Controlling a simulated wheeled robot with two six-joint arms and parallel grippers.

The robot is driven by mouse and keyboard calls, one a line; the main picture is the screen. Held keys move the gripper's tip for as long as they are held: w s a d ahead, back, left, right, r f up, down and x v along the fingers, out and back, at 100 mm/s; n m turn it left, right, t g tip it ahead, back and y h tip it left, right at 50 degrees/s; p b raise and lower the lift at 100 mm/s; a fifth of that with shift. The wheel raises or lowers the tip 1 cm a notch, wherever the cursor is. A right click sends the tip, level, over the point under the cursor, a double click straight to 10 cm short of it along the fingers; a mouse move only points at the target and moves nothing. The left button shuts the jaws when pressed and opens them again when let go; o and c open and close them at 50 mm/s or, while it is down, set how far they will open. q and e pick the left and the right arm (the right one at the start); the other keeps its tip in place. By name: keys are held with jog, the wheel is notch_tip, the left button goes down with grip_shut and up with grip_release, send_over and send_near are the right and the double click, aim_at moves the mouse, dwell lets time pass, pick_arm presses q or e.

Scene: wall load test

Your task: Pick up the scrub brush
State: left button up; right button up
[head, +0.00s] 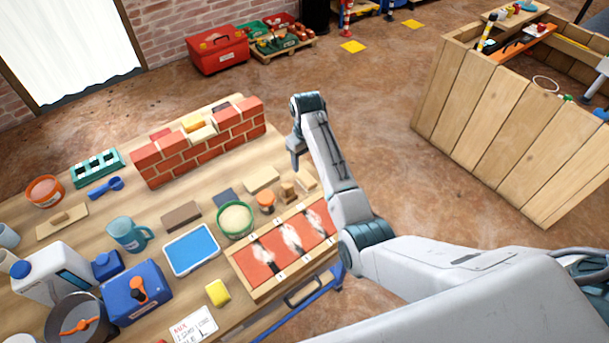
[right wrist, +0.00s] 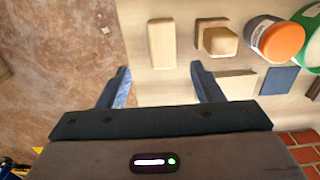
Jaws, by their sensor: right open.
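I cannot pick out the scrub brush for sure. Small wooden pieces lie at the table's far right edge: a pale oblong block (head: 304,182) and a knobbed wooden piece (head: 288,190). In the right wrist view the oblong block (right wrist: 161,43) lies just beyond the fingertips, with the knobbed piece (right wrist: 215,37) to its right. My right gripper (head: 296,160) is open and empty above the table's edge, behind these pieces in the head view. Its two fingers also show in the right wrist view (right wrist: 159,70), with nothing between them. My left gripper is out of view.
An orange-lidded jar (head: 266,202), a green bowl (head: 235,220) and a beige slab (head: 261,179) stand close by. A small brick wall (head: 200,145) is at the table's back. A wooden tray (head: 240,270) with red panels lies in front. Open floor lies right of the table.

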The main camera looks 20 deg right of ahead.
aim_at(307, 177)
notch_tip(307, 177, down, 3)
jog(key=shift+s+r, duration=0.1)
jog(key=shift+r, duration=0.1)
jog(key=shift+f, duration=0.4)
jog(key=shift+s+a+f, duration=0.1)
jog(key=shift+f, duration=0.7)
notch_tip(307, 177, down, 2)
jog(key=shift+s+f, duration=0.15)
jog(key=shift+f, duration=0.7)
jog(key=c, duration=1.1)
notch_tip(307, 177, up, 9)
jog(key=shift+r, duration=0.1)
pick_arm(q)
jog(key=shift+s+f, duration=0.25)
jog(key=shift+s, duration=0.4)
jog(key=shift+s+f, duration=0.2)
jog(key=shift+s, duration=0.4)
pick_arm(e)
jog(key=shift+r, duration=0.5)
